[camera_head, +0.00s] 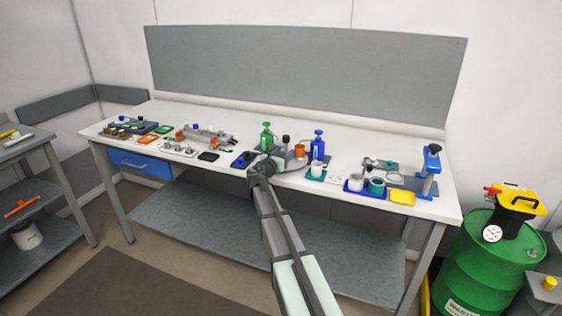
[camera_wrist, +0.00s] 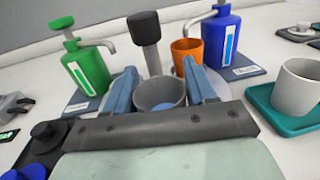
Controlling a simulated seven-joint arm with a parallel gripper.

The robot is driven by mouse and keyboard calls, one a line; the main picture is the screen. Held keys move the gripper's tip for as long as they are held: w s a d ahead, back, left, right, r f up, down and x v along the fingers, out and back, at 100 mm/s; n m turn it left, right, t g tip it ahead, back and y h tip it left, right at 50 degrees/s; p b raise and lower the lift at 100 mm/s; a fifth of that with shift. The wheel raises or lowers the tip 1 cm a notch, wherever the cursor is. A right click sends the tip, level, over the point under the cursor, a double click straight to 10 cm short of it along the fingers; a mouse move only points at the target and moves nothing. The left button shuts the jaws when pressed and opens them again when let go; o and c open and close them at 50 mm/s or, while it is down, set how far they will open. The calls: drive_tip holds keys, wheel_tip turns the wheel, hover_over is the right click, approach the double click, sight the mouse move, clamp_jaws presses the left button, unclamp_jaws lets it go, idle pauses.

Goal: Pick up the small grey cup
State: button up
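In the wrist view the small grey cup (camera_wrist: 160,93) stands upright between the two blue-grey fingers of my gripper (camera_wrist: 160,88). The fingers are spread wide, one on each side of it. Its lower part is hidden by the gripper body, and I cannot tell whether the fingers touch its wall. In the head view my gripper (camera_head: 267,162) is low over the middle of the bench, and I cannot make out the cup there.
Close behind are a green pump bottle (camera_wrist: 86,66), a black-capped post (camera_wrist: 147,38), an orange cup (camera_wrist: 187,53) and a blue pump bottle (camera_wrist: 219,42). A white cup (camera_wrist: 297,88) on a teal coaster (camera_wrist: 262,98) stands right. Black knobs (camera_wrist: 48,134) are at left.

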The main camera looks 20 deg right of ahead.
drive_tip(key=c, duration=0.7)
drive_tip(key=shift+o, duration=0.2)
